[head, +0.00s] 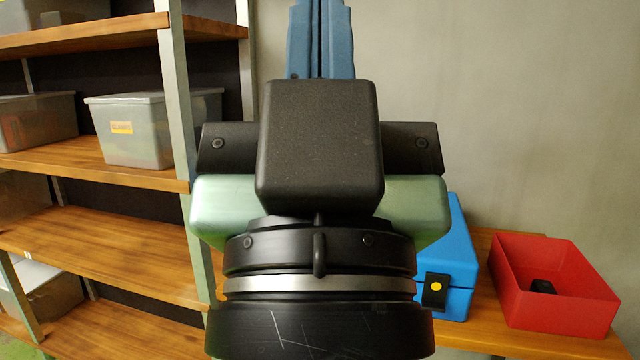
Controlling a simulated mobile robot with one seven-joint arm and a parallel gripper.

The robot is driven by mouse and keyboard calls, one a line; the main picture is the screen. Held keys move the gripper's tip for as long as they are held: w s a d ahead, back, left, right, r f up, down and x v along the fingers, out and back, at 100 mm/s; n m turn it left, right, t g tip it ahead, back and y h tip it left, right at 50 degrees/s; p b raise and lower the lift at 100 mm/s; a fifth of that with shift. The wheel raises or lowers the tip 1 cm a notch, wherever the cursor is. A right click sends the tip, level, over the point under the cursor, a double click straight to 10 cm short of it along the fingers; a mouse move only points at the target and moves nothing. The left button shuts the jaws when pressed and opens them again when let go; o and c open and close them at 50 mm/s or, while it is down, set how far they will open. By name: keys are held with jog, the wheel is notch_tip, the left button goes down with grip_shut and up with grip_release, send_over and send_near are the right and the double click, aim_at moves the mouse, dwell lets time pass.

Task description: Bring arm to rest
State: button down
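My gripper (320,38) fills the middle of the head view, seen from behind its wrist. Its two blue fingers point up and lie side by side with only a thin dark line between them. They look shut, and nothing shows between them. The gripper is in front of the wall and touches nothing that I can see.
A wooden shelf unit (130,168) with grey bins (135,135) stands at the left. At the lower right, a wooden table (470,325) carries a blue box (455,255), partly hidden by my gripper, and a red open bin (545,310) with a small black object (541,286) inside.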

notch_tip(320, 180, up, 30)
jog(key=p, duration=2.7)
jog(key=shift+p, duration=0.3)
